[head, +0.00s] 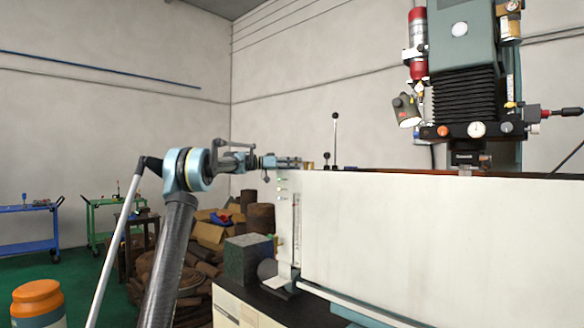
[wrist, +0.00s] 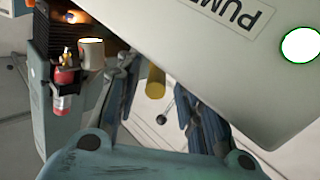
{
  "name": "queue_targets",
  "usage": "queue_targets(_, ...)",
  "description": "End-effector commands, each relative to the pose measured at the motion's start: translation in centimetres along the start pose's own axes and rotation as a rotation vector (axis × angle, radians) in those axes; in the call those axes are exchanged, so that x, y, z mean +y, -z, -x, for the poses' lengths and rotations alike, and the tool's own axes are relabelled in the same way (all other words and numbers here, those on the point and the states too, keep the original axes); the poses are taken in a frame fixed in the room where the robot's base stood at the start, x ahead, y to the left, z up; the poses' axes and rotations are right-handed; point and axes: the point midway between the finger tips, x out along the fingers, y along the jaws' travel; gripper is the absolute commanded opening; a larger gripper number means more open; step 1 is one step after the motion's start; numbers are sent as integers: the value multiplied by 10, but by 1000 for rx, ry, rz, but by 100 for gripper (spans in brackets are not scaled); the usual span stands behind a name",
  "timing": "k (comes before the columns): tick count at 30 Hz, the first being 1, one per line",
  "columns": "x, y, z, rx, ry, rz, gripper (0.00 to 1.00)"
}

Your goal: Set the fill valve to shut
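My gripper (head: 290,162) is at the top left corner of the large white panel in the head view. In the wrist view my gripper (wrist: 158,88) has its two fingers spread apart, with a gap between them. A yellow, brass-coloured cylinder (wrist: 155,82) shows in that gap, partly hidden by the pale panel edge; I see no clear contact with either finger. I cannot tell whether this cylinder is part of the fill valve. No part is labelled as the fill valve, and its setting cannot be read.
The white panel (head: 420,225) fills the right of the head view. A pale panel labelled "PUM..." (wrist: 235,12) is close above the fingers in the wrist view. A ball-ended lever (head: 335,138) stands behind the panel. The machine head (head: 463,90) hangs at right.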

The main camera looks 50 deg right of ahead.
Motion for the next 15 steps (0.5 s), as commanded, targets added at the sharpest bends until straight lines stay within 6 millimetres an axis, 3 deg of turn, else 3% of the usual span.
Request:
queue_targets(8, 0, 0, 7, 1, 0, 0, 36)
queue_targets(15, -1, 1, 48, 2, 3, 0, 36)
